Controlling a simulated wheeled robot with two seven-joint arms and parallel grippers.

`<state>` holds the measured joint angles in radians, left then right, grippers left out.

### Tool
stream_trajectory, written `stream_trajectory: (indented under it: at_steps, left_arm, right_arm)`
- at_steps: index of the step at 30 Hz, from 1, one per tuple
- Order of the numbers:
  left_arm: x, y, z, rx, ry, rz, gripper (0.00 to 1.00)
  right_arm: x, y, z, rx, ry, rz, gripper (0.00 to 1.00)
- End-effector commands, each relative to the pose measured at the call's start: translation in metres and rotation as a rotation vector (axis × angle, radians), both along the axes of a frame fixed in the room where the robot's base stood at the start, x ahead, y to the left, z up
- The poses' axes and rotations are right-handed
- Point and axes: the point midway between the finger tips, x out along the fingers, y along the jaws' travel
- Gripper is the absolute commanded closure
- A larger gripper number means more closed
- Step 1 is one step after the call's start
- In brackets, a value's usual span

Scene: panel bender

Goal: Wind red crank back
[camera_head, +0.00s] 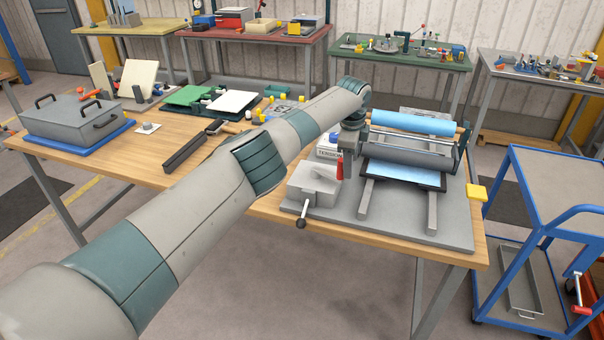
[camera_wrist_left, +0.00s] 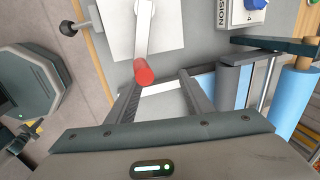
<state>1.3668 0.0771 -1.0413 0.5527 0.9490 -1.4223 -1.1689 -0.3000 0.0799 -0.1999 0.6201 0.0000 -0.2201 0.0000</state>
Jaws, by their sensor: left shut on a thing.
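The red crank's handle (camera_head: 340,167) stands upright beside the grey gearbox (camera_head: 313,184) at the left of the bender's base. In the left wrist view the red handle (camera_wrist_left: 144,71) is at the end of a pale crank arm (camera_wrist_left: 144,30). My left gripper (camera_wrist_left: 160,80) has its two fingers at the red handle, which shows at the tip of the left finger. In the head view this gripper (camera_head: 349,148) points down just above and right of the handle, its fingertips mostly hidden. I take it as shut on the handle. My right gripper is not in view.
The bender's rollers and blue sheet (camera_head: 412,122) are right of my left gripper. A black-knobbed lever (camera_head: 301,223) sticks out at the front of the gearbox. A yellow block (camera_head: 476,192) is at the table's right edge. A blue cart (camera_head: 560,185) stands further right.

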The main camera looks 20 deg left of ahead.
Motion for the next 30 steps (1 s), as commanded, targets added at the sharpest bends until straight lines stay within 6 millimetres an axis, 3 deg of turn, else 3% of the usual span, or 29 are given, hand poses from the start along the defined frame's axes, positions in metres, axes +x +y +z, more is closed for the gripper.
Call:
stream_trajectory:
  at_steps: [1, 7, 24, 30]
  left_arm:
    - [0.005, 0.021, 0.013, 0.025, -0.011, 0.019, 0.62]
    - [0.005, 0.020, 0.026, 0.024, -0.012, 0.018, 0.59]
    - [0.003, 0.013, 0.060, 0.017, -0.009, 0.012, 0.62]
    - [0.003, 0.012, 0.063, 0.016, -0.008, 0.012, 0.62]
  right_arm:
    - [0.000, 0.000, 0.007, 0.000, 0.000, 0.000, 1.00]
    - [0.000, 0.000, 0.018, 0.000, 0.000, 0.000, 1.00]
    - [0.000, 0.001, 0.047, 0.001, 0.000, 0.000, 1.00]
    - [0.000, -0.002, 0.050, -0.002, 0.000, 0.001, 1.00]
